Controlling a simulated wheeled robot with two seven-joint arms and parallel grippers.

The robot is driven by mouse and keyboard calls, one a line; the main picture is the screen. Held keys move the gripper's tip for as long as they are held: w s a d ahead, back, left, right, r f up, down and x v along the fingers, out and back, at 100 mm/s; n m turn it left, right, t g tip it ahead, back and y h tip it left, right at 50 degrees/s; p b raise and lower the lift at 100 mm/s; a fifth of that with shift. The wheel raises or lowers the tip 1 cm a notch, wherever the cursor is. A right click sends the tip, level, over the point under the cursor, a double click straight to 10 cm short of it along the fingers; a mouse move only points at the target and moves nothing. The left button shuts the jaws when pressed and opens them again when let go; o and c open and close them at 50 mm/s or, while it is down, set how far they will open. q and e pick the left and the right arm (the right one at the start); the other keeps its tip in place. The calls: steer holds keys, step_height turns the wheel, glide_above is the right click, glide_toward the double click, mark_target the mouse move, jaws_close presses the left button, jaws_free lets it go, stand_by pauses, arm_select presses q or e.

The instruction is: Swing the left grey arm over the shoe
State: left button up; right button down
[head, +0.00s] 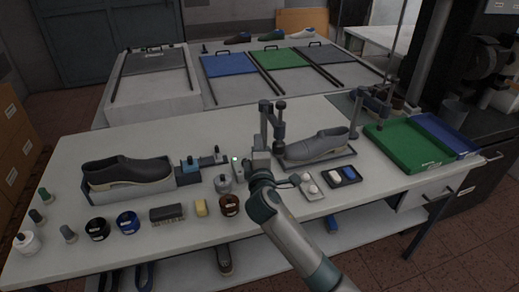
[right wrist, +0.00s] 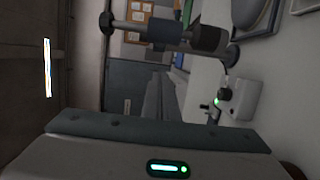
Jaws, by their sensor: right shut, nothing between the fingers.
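In the right wrist view, what looks like the same grey arm (right wrist: 165,32) crosses the top. A second grey arm (head: 376,100) stands right of the shoe. My right gripper (head: 261,158) is shut and empty close to the left grey arm's base; whether they touch is unclear. My left gripper is out of view.
A dark shoe (head: 126,172) sits on a holder at the left. Pots, a brush (head: 166,213) and a yellow block (head: 201,207) line the front. A green tray (head: 409,145) and a blue tray (head: 446,134) stand at the right. The table's back middle is clear.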

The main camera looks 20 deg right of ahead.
steer(key=d+p, duration=0.1)
steer(key=d, duration=0.1)
steer(key=w+d+p, duration=0.1)
steer(key=d, duration=0.1)
steer(key=shift+d, duration=0.1)
steer(key=shift+d, duration=0.15)
stand_by(0.3)
